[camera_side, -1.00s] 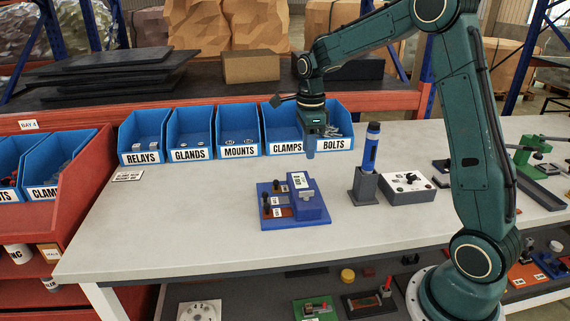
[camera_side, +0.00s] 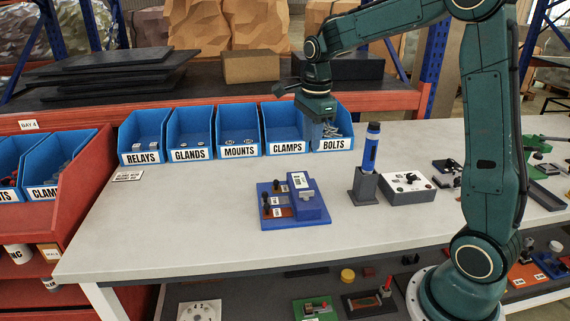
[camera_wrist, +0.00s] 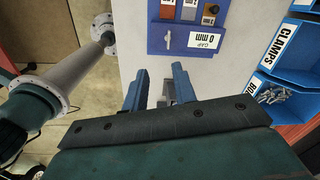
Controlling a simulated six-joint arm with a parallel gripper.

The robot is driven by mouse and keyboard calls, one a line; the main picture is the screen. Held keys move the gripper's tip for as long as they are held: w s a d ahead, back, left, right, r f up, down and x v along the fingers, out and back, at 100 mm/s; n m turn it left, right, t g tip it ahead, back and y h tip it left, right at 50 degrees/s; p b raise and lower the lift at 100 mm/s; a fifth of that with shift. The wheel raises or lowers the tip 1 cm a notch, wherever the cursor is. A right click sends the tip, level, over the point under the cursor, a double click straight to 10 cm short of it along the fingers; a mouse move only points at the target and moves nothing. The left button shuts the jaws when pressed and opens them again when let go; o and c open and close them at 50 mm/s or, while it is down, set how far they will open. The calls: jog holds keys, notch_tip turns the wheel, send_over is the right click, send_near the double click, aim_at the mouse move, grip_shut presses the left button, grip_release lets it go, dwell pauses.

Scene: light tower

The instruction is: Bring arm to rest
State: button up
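My gripper (camera_side: 320,134) hangs above the back of the workbench, in front of the bolts bin in the side view. In the wrist view its two blue fingers (camera_wrist: 158,86) stand apart with a gap between them, and nothing is seen held. Grey parts show between and behind the fingers in that view, too hidden to make out. My arm reaches in from the right, its upper link raised and bent over the bench.
A blue block fixture (camera_side: 312,205) stands mid-bench; it also shows in the wrist view (camera_wrist: 205,43). A blue-and-black pen-like tool (camera_side: 371,148) stands upright in a grey holder (camera_side: 364,187). Blue bins (camera_side: 239,151) line the back. Front-left bench is clear.

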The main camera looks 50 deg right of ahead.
jog(key=s+a+r+n+t, duration=0.2)
jog(key=s+a+r+n, duration=0.45)
jog(key=s+n, duration=0.4)
jog(key=s+a+n+t, duration=0.1)
jog(key=s+a+n, duration=0.1)
jog(key=s+n, duration=0.4)
jog(key=s+a+f+n+t, duration=0.1)
jog(key=s+a+n+t, duration=0.1)
jog(key=s+n, duration=0.3)
jog(key=shift+s+a+f+n, duration=0.25)
jog(key=shift+s+a+n, duration=0.15)
jog(key=shift+a+n, duration=0.5)
jog(key=shift+d, duration=0.15)
